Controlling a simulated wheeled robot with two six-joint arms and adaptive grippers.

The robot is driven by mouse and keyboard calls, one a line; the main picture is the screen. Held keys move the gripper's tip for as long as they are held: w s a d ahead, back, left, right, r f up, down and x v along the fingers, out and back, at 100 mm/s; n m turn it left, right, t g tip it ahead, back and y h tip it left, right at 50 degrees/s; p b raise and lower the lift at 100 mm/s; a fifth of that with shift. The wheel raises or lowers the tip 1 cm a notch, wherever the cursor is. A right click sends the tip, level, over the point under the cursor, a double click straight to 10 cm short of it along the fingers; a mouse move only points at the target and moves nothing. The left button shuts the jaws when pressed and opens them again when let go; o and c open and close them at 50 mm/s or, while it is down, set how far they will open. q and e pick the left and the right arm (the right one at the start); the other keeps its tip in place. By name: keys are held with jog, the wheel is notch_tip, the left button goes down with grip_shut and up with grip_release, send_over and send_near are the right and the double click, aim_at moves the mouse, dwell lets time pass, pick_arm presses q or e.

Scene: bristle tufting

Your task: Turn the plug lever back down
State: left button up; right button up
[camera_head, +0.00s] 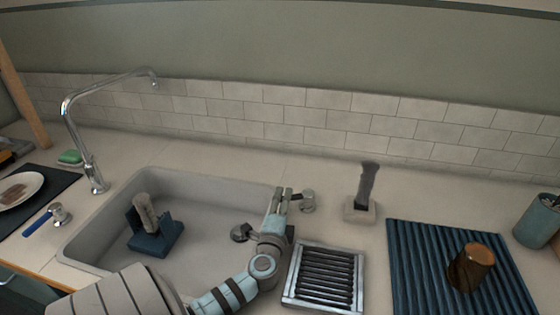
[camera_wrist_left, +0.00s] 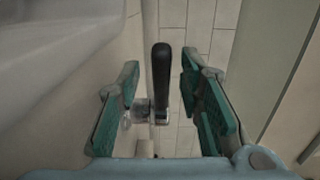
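The plug lever shows in the left wrist view as a black upright handle (camera_wrist_left: 162,80) on a chrome base (camera_wrist_left: 150,113). In the head view its chrome base (camera_head: 308,200) sits on the counter at the sink's right rear corner; the handle is not clear there. My left gripper (camera_head: 283,192) is just left of the base in the head view. In the wrist view the gripper (camera_wrist_left: 160,98) is open, with the handle between its teal-padded fingers and a gap visible on both sides. A dark round drain piece (camera_head: 242,233) lies in the sink. My right gripper is not in view.
The sink (camera_head: 215,185) holds a blue holder with a brush (camera_head: 155,235). A dark brush (camera_head: 367,185) stands in a pale block right of the lever. A slatted metal rack (camera_head: 325,277) and blue ribbed mat (camera_head: 410,270) are in front. The faucet (camera_head: 95,175) stands left, the tiled wall behind.

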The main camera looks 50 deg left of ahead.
pick_arm(q)
jog(key=v, duration=1)
jog(key=shift+s+d+r, duration=0.1)
jog(key=shift+s+d, duration=0.15)
jog(key=shift+s, duration=0.1)
